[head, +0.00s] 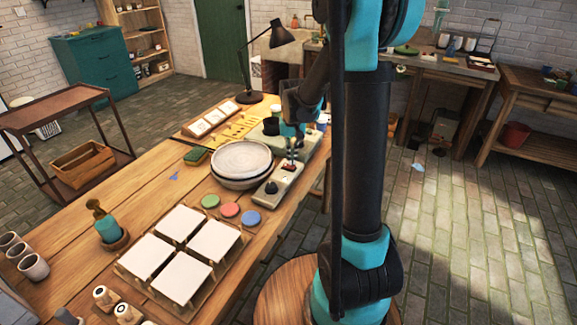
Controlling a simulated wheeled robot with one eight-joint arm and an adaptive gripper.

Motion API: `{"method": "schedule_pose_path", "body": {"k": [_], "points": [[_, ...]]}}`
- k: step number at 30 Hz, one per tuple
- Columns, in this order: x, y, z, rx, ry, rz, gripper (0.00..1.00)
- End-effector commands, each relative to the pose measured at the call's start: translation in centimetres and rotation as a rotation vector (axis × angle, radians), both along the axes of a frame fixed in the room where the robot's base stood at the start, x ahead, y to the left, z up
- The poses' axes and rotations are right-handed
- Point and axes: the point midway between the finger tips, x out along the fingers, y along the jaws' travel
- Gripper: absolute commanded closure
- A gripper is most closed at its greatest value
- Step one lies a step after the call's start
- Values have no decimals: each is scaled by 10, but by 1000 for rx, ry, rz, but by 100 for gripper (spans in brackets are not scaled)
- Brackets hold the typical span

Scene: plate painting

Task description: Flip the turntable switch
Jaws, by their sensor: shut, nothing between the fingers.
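The turntable (241,181) stands on the wooden table with a pale round plate (241,157) on it. Beside it on the right is a narrow light-grey control box (281,182). A dark round knob (271,187) sits on its near end. The switch itself is too small to make out, or is hidden by my gripper.
Three coloured discs (229,210) lie in front of the turntable. White square tiles (212,239) on a wooden rack fill the near table.

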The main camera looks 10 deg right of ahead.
Motion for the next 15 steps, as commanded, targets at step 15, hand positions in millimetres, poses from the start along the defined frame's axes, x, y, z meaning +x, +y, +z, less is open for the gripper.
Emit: {"method": "schedule_pose_path", "body": {"k": [15], "points": [[1, 0, -7, 0, 0, 0, 100]]}}
